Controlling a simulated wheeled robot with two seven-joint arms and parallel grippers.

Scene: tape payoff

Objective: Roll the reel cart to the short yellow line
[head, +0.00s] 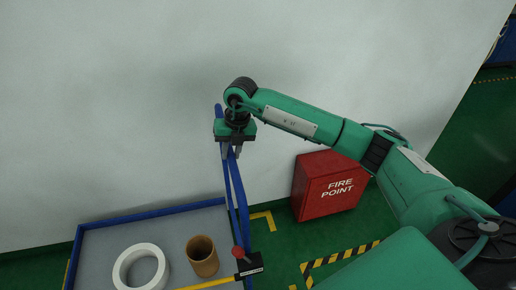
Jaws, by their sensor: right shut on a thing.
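The reel cart (152,213) is at the lower left, with a blue rim and a grey deck, cut off by the bottom edge. Its blue handle (240,195) rises from its right end. My right gripper (232,153) comes from the right and is shut on the handle near its top. A white ring-shaped reel (122,268) and a brown tube (202,257) are on the deck. A yellow corner mark (263,216) lies on the floor behind the handle; I cannot tell whether it belongs to the short yellow line. My left gripper is out of view.
A red fire point box (328,187) stands by the white wall (120,110), right of the handle. Black-and-yellow striped floor marking (342,254) lies in front of it. A red knob (238,252) on a black block is at the cart's right end. Green floor shows between.

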